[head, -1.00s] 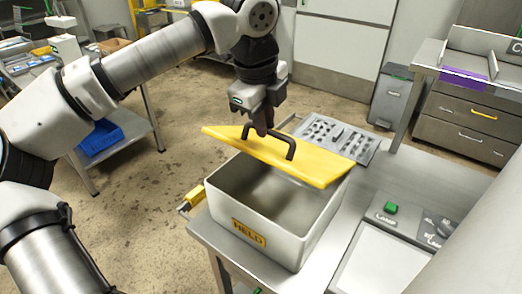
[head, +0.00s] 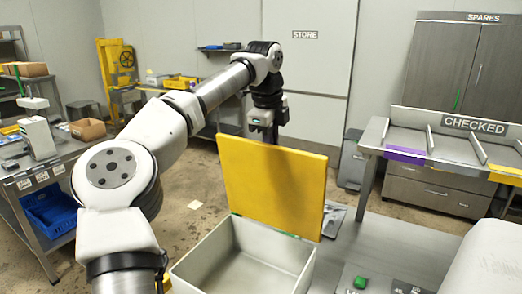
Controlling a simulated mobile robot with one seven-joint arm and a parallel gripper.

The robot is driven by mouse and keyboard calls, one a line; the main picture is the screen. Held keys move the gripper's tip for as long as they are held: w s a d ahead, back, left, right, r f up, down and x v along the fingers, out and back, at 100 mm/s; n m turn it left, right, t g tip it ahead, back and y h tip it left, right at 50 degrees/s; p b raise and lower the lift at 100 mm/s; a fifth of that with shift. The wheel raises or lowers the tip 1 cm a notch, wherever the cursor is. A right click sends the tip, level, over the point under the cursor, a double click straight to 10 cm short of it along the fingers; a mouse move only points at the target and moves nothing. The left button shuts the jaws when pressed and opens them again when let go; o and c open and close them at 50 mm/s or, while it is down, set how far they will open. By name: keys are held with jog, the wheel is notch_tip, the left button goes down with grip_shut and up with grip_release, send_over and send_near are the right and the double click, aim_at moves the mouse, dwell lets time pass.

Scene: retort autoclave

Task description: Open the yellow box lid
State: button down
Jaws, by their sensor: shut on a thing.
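The yellow lid (head: 273,187) stands nearly upright along the far edge of the grey-white box (head: 243,262). Its broad yellow underside faces me, and the box's mouth is uncovered. The inside that I can see looks empty. My gripper (head: 268,132) is behind the lid's top edge, left of its middle. The lid hides the fingertips and the dark handle on its far face. The gripper is shut on the lid's handle.
The box stands on a metal table (head: 398,250) with a green button (head: 360,282) to its right. A bench marked CHECKED (head: 474,124) is at the right. A shelf with a blue bin (head: 50,210) is at the left. Open floor lies behind the box.

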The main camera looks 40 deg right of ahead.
jog(key=shift+w+d+f, duration=0.2)
jog(key=shift+d+f, duration=0.1)
jog(key=shift+d, duration=0.4)
jog(key=shift+w+d+f, duration=0.2)
jog(key=shift+d+f, duration=0.1)
jog(key=shift+d, duration=0.4)
jog(key=c, duration=1.7)
grip_release()
jog(key=shift+c, duration=0.2)
jog(key=shift+o, duration=1.4)
jog(key=shift+w+d, duration=0.1)
jog(key=shift+w, duration=0.05)
jog(key=v, duration=1.2)
jog(key=shift+r, duration=0.1)
